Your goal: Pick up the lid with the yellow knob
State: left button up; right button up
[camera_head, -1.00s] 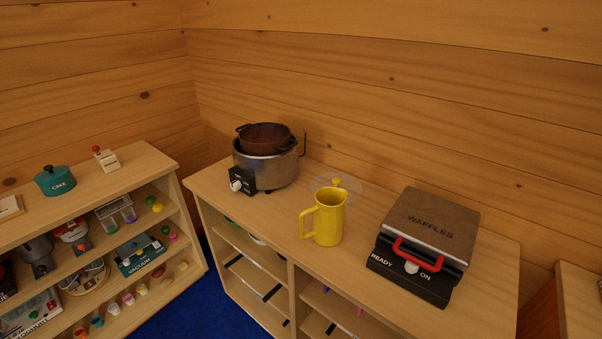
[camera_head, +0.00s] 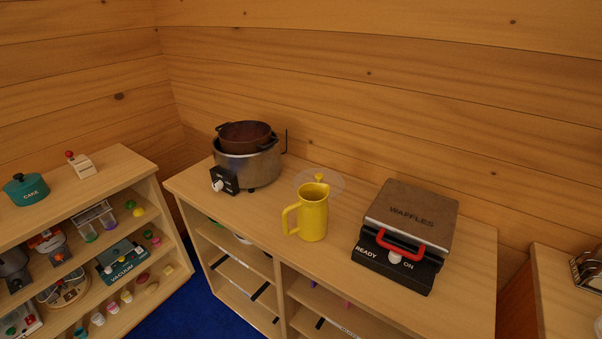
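A clear, see-through lid (camera_head: 333,183) with a yellow knob (camera_head: 319,177) lies on the wooden cabinet top (camera_head: 353,205). It is just behind a yellow pitcher (camera_head: 313,217), which hides its front left part. Neither of my grippers shows in the head view.
A metal cooker (camera_head: 240,167) with a brown pot (camera_head: 244,135) in it stands left of the lid. A waffle maker (camera_head: 412,221) with a red handle stands to the right. A lower shelf unit (camera_head: 110,170) with toys is at left. Some cabinet top between the pitcher and waffle maker is bare.

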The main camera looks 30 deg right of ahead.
aim_at(337, 183)
jog(key=i+j+z, duration=0.15)
jog(key=z, duration=0.2)
jog(key=i+j+z, duration=0.15)
jog(key=z, duration=0.2)
jog(key=i+j+z, duration=0.1)
jog(key=j+z, duration=0.25)
jog(key=i+j, duration=0.1)
jog(key=j, duration=0.25)
jog(key=i+j+z, duration=0.1)
jog(key=j, duration=0.3)
jog(key=i+j+z, duration=0.1)
jog(key=j, duration=0.3)
jog(key=i+j, duration=0.15)
jog(key=j, duration=0.2)
jog(key=i+j+z, duration=0.1)
jog(key=j, duration=0.3)
